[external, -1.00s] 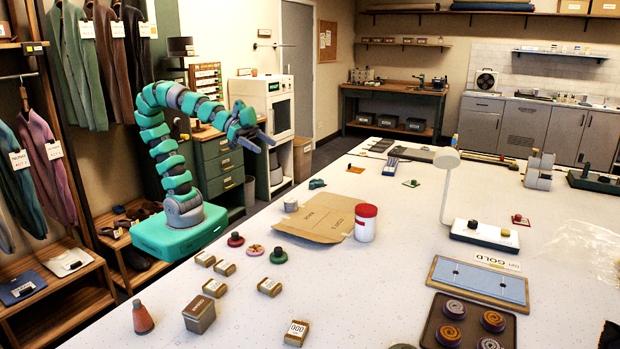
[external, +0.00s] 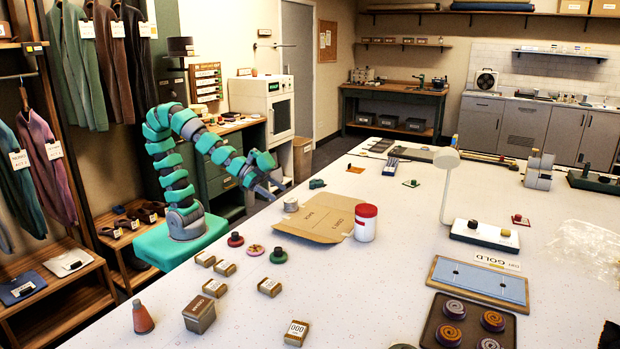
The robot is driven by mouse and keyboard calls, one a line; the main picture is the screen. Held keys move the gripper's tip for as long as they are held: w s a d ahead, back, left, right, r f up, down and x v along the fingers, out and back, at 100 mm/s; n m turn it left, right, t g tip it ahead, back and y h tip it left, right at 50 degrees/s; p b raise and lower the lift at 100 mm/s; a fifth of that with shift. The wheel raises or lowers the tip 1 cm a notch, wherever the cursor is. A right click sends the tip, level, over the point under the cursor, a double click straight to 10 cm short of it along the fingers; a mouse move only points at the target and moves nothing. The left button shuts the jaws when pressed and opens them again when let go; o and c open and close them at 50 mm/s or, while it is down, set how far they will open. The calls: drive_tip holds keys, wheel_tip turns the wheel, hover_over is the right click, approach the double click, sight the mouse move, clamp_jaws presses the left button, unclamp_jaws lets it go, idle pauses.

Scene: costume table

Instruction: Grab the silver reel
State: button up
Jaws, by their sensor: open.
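A small pale silver-grey round piece (external: 291,205), which looks like the silver reel, stands on the table beside the left edge of the brown cardboard envelope (external: 318,219). It is small in the picture and its details are hard to make out. My gripper (external: 276,191) is open and empty. It points down and to the right, just above and to the left of the silver piece in the picture. I see no contact between them.
A white jar with a red lid (external: 365,222) stands at the envelope's right. Dark-topped round pieces (external: 278,255) and several small tan boxes (external: 269,287) lie in front. A tray of spiral rolls (external: 468,322) is at the front right.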

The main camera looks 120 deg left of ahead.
sight(289, 199)
drive_tip(key=shift+b+x, duration=1.5)
drive_tip(key=shift+x, duration=3.15)
drive_tip(key=c, duration=1.1)
